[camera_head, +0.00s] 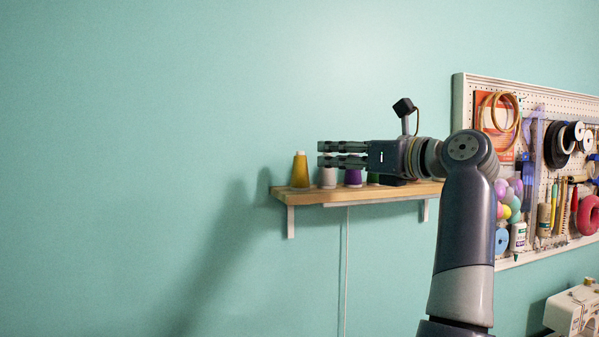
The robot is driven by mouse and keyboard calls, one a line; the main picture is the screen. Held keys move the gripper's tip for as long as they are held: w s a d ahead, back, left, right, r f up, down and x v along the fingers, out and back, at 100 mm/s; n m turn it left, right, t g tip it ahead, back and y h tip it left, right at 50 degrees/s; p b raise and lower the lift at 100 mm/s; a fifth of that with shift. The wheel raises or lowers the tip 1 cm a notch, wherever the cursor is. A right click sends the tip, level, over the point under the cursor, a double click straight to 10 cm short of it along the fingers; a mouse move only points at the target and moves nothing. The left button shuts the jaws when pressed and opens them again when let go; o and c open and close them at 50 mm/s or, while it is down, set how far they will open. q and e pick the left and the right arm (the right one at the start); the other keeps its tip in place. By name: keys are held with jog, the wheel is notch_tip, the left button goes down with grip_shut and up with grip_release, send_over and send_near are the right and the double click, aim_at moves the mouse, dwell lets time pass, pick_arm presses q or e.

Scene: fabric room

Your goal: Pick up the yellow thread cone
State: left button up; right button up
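The yellow thread cone (300,171) stands upright with a white top at the left end of a wooden wall shelf (333,196). I cannot tell how far apart in depth the cone and fingers are.
A white cone (328,178), a purple cone (353,178) and a green one (373,178) stand on the shelf, partly hidden by my gripper. A pegboard (463,105) with tools hangs at right. A sewing machine (573,309) is at lower right. The left wall is bare.

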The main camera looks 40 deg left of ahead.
aim_at(303, 152)
pick_arm(q)
jog(key=a+p, duration=0.1)
jog(key=a, duration=0.1)
jog(key=a+p, duration=0.1)
jog(key=a, duration=0.2)
jog(key=a+p, duration=0.2)
jog(key=shift+w+a+r, duration=0.15)
jog(key=shift+a+r, duration=0.1)
jog(key=shift+r, duration=0.05)
jog(key=shift+a+p, duration=0.4)
jog(key=shift+w+a+f+p, duration=0.1)
jog(key=shift+a+p, duration=0.3)
jog(key=shift+a, duration=0.6)
jog(key=shift+a+f, duration=0.2)
jog(key=shift+a, duration=0.1)
jog(key=shift+d+r, duration=0.1)
jog(key=shift+d, duration=0.1)
grip_shut()
